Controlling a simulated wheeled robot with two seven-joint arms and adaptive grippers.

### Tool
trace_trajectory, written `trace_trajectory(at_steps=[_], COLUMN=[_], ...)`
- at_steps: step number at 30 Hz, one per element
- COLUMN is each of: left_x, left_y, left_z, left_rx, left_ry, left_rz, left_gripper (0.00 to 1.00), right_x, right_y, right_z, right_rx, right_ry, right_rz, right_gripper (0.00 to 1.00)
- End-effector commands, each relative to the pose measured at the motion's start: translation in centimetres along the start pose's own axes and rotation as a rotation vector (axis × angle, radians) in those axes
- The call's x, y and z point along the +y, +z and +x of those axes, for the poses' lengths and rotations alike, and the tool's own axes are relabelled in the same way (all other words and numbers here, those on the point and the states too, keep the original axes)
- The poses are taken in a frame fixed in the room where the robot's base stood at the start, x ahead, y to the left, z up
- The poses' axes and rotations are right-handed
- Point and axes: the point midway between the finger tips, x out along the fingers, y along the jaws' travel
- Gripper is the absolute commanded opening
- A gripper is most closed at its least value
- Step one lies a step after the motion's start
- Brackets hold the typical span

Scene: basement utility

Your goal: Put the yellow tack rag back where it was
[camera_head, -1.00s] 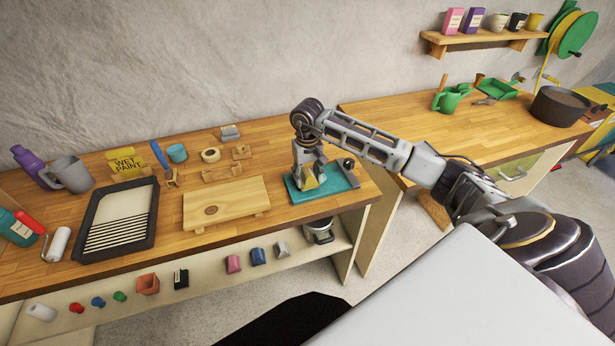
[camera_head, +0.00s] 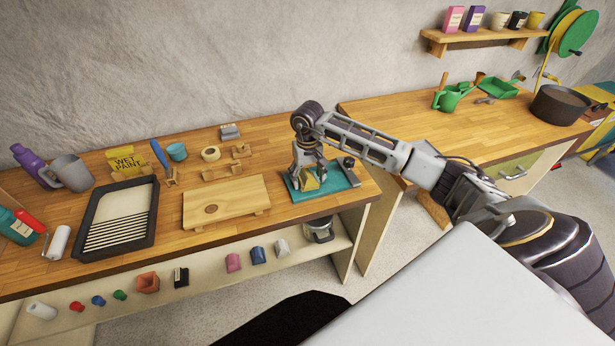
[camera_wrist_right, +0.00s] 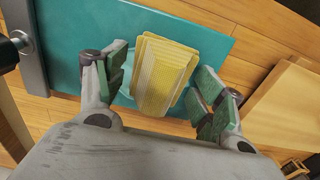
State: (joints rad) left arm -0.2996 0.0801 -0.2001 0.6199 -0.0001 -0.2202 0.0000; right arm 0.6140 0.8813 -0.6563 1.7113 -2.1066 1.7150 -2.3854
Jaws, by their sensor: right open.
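The yellow tack rag (camera_head: 309,183) sits on the teal mat (camera_head: 296,196) at the right end of the near bench. My right gripper (camera_head: 308,177) is open over it, with one finger on either side. In the right wrist view the rag (camera_wrist_right: 163,72) looks like a ribbed yellow block between the green-padded fingers, with the teal mat (camera_wrist_right: 212,35) under it. My left gripper is not in view.
A grey metal piece (camera_head: 348,166) stands on the mat's right side, close to the fingers. A low wooden board (camera_head: 235,200) lies left of the mat. A paint tray (camera_head: 120,215), mug and small wooden parts fill the bench further left. The bench's front edge is close.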

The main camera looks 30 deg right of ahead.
Motion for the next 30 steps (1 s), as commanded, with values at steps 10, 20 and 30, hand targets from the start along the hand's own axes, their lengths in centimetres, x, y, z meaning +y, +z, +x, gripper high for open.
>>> trace_trajectory(at_steps=[10, 20, 30], left_x=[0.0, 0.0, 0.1], left_y=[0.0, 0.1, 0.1], left_z=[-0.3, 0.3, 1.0], left_rx=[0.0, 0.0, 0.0], left_ry=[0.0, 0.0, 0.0], left_rz=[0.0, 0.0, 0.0], left_gripper=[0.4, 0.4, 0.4], right_x=[0.0, 0.0, 0.0], right_y=[0.0, -0.1, -0.1], right_z=[-0.2, -3.0, -6.7], right_rx=[0.0, 0.003, 0.002], right_ry=[0.0, -0.001, -0.001], right_rz=[0.0, -0.001, 0.0], right_gripper=[0.69, 0.69, 0.69])
